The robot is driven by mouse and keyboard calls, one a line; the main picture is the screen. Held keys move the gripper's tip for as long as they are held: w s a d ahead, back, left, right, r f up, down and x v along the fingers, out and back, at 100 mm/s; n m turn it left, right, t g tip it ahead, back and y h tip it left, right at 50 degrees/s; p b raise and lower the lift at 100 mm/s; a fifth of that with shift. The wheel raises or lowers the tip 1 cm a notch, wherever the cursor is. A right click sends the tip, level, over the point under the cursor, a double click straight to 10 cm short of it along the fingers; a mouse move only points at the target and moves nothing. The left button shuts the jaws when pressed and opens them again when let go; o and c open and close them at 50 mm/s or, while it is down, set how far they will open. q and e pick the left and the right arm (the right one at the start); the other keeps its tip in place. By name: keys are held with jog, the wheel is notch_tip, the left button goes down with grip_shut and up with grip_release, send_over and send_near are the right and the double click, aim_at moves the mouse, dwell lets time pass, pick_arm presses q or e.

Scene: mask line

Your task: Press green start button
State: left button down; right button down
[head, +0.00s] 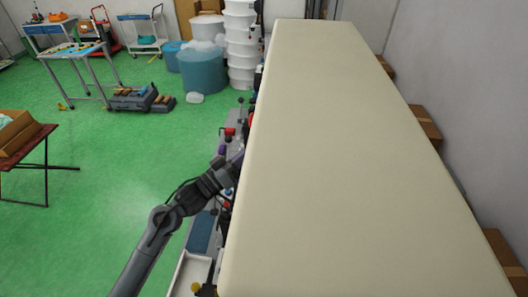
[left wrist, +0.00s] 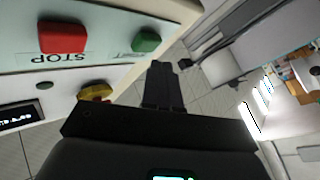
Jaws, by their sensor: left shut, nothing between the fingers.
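The green button (left wrist: 146,39) sits on a pale control panel (left wrist: 120,12) in the left wrist view, with a partly readable label beside it. A red square button (left wrist: 62,38) marked STOP is to its left. My left gripper (left wrist: 162,66) is shut and empty. Its fingertips show just below and right of the green button; I cannot tell whether they touch it. In the head view my left gripper (head: 238,160) is at the left edge of the long beige surface, its tip partly hidden. The green button cannot be made out there. My right gripper is not in view.
A yellow knob (left wrist: 95,91) and a small lit display (left wrist: 18,116) are on the panel near the gripper. The long beige surface (head: 340,150) is bare and fills the right of the head view. Green floor (head: 110,150) is open to the left.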

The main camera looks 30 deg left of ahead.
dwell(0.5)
pick_arm(q)
jog(key=shift+d, duration=0.15)
jog(key=shift+w+d, duration=0.2)
jog(key=shift+d, duration=0.05)
dwell(0.5)
jog(key=shift+w+d+p, duration=0.2)
jog(key=shift+d+p, duration=0.2)
jog(key=shift+d, duration=0.05)
dwell(0.6)
jog(key=shift+s+a+p, duration=0.3)
jog(key=shift+s+a, duration=0.1)
jog(key=shift+a, duration=0.4)
jog(key=shift+a, duration=0.1)
